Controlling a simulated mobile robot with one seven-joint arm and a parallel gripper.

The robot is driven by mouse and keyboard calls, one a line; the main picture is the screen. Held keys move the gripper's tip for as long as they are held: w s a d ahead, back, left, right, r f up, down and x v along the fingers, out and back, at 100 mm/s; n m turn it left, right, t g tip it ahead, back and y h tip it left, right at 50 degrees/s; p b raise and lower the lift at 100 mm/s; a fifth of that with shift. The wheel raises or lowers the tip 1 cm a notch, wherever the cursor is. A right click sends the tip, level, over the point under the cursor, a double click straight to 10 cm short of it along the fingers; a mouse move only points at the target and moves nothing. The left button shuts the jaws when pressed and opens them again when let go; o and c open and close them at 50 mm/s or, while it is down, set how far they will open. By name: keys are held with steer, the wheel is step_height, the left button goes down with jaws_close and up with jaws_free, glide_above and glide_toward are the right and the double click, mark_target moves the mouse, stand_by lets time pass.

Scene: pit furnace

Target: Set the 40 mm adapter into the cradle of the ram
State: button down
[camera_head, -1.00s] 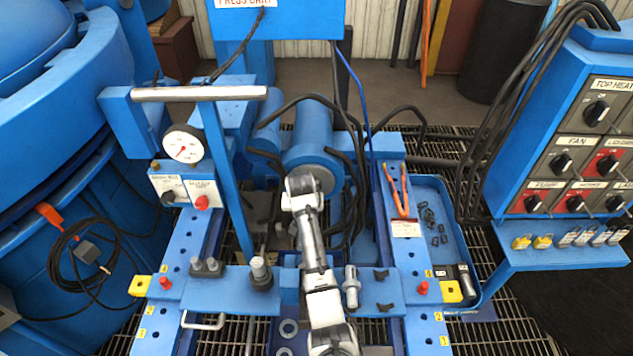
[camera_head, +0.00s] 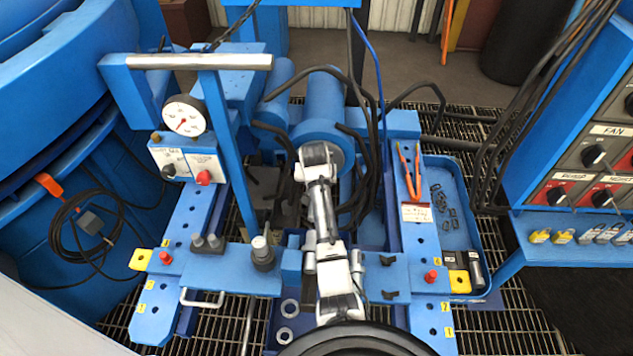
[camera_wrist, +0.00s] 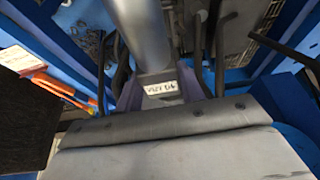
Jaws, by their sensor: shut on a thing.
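The adapter (camera_wrist: 145,38), a grey cylinder on a squarer labelled part, stands out beyond my gripper in the wrist view. Its white label (camera_wrist: 160,88) is upside down and seems to read 40. My gripper (camera_wrist: 160,101) is shut on it; the fingertips are mostly hidden by the grey gripper body. In the head view my arm covers the gripper and the adapter. The ram (camera_head: 323,98) is the blue cylinder behind my arm, with its round end partly covered. I cannot make out its cradle.
A blue cross-beam (camera_head: 228,272) with upright grey fittings (camera_head: 263,254) spans the press frame. Black hoses (camera_head: 375,150) hang close right of the ram. A post and bar (camera_head: 200,62) with a gauge (camera_head: 186,116) stand left. A blue tray (camera_head: 448,205) and orange-handled tool (camera_head: 408,172) lie right.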

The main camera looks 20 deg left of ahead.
steer(key=shift+f+b, duration=1.05)
steer(key=shift+f, duration=0.75)
steer(key=shift+w+p, duration=0.1)
steer(key=shift+p, duration=0.4)
steer(key=shift+f+b, duration=0.4)
steer(key=shift+f, duration=0.45)
stand_by(0.4)
steer(key=c, duration=1)
jaws_free()
steer(key=shift+o, duration=0.9)
